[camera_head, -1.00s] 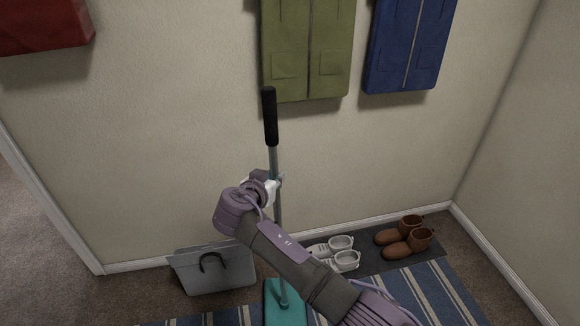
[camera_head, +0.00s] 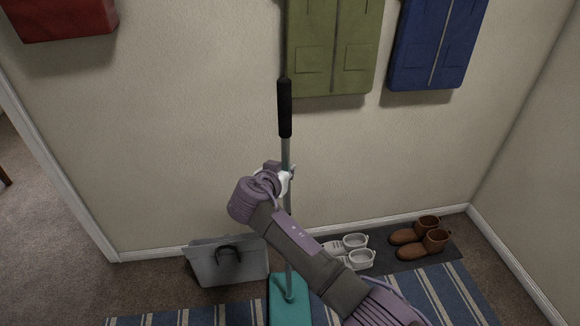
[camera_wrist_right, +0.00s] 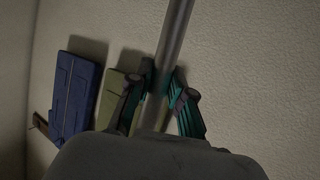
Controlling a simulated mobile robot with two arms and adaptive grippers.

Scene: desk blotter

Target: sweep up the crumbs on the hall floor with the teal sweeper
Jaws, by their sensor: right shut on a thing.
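The teal sweeper stands nearly upright, with a black grip (camera_head: 284,108) at the top of its grey pole and a teal head (camera_head: 290,300) low on the striped rug. My right gripper (camera_head: 287,178) is shut on the sweeper's pole below the black grip. In the right wrist view the pole (camera_wrist_right: 174,45) runs between the two fingers of my right gripper (camera_wrist_right: 162,100). My right forearm hides part of the rug and part of the white shoes. My left gripper is not in view. I cannot make out any crumbs.
White shoes (camera_head: 352,250) and brown boots (camera_head: 420,236) stand on a dark mat (camera_head: 440,255) to the right. Green (camera_head: 333,50) and blue (camera_head: 437,45) jackets hang above. The striped rug (camera_head: 455,290) spreads below.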

